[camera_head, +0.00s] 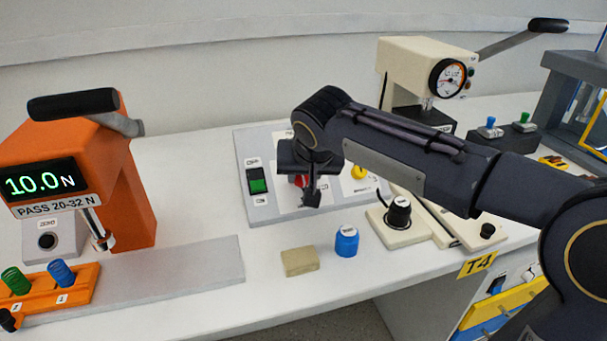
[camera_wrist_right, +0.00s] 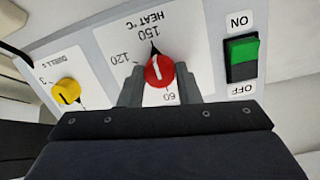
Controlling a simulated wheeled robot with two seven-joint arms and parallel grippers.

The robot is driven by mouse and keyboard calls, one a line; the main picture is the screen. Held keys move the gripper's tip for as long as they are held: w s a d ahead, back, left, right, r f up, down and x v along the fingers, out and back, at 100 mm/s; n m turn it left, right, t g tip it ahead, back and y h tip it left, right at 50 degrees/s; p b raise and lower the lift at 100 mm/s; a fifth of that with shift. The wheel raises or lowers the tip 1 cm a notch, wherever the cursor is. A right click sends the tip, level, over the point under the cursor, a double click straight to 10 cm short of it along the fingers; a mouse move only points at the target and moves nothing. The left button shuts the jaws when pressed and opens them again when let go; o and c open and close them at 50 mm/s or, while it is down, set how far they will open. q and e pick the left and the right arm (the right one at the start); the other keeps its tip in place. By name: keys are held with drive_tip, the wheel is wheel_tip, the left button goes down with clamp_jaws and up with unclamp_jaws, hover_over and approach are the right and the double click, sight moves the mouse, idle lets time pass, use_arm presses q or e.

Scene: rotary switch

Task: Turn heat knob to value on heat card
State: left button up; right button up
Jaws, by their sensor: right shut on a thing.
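The red heat knob (camera_wrist_right: 158,72) sits on the panel under the upside-down words HEAT °C, with 60, 120 and 150 legible around it. A dark pointer at its edge points at about 150, in line with the knob's white mark. My right gripper (camera_wrist_right: 159,88) is shut on the knob, one finger on each side. In the head view my right gripper (camera_head: 311,190) reaches down to the control panel (camera_head: 243,150) and mostly hides the red knob (camera_head: 299,181). I cannot make out a heat card. My left gripper is not in view.
Beside the heat knob are a green ON/OFF switch (camera_head: 258,186) and a yellow dwell knob (camera_head: 359,172). In front lie a tan block (camera_head: 300,261) and a blue cap (camera_head: 346,242). An orange force tester (camera_head: 130,185) stands left, a cream press (camera_head: 415,65) behind right.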

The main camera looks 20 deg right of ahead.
idle(0.3)
drive_tip(key=o, duration=0.7)
drive_tip(key=p+v, duration=0.2)
drive_tip(key=v, duration=0.5)
drive_tip(key=shift+s+r, duration=0.25)
drive_tip(key=shift+r, duration=0.1)
drive_tip(key=shift+s, duration=0.1)
